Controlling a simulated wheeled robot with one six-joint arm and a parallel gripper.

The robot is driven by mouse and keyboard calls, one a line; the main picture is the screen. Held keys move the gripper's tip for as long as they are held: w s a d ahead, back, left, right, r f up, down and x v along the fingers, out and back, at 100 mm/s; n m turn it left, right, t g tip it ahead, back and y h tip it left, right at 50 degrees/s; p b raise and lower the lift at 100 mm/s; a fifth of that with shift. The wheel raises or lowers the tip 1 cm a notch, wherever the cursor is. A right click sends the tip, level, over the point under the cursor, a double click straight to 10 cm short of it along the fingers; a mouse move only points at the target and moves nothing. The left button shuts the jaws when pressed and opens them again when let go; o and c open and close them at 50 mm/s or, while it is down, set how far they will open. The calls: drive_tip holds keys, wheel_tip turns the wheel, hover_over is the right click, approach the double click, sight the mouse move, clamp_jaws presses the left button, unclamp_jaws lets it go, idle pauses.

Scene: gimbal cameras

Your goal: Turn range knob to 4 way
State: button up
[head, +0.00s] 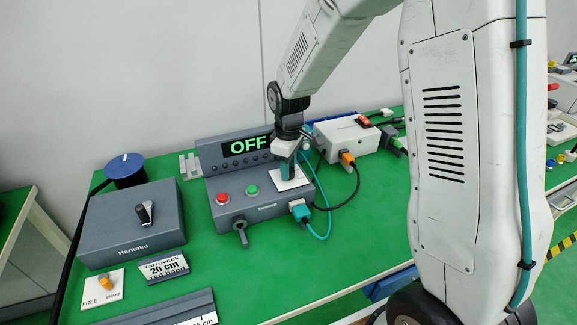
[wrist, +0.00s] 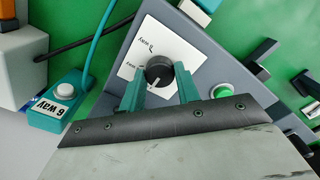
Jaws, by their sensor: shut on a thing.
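The range knob (wrist: 159,70) is a round black knob on a white label plate (wrist: 178,45) of a grey control box (head: 240,200). Its white mark faces the lower part of the picture in the wrist view. Two printed "way" labels show on the plate, their numbers hard to read. My gripper (wrist: 160,88) has teal fingers on either side of the knob and is shut on it. In the head view my gripper (head: 290,168) is over the plate (head: 288,179) and hides the knob. The box's display (head: 248,147) reads OFF.
The box has a red button (head: 222,198), a green button (head: 252,190) and a black lever (head: 240,226). A white box (head: 345,138) stands behind at right, and a grey Haritoku box (head: 132,225) at left.

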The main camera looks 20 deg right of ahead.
drive_tip(key=o, duration=1)
wheel_tip(320, 180, up, 8)
drive_tip(key=shift+f, duration=0.1)
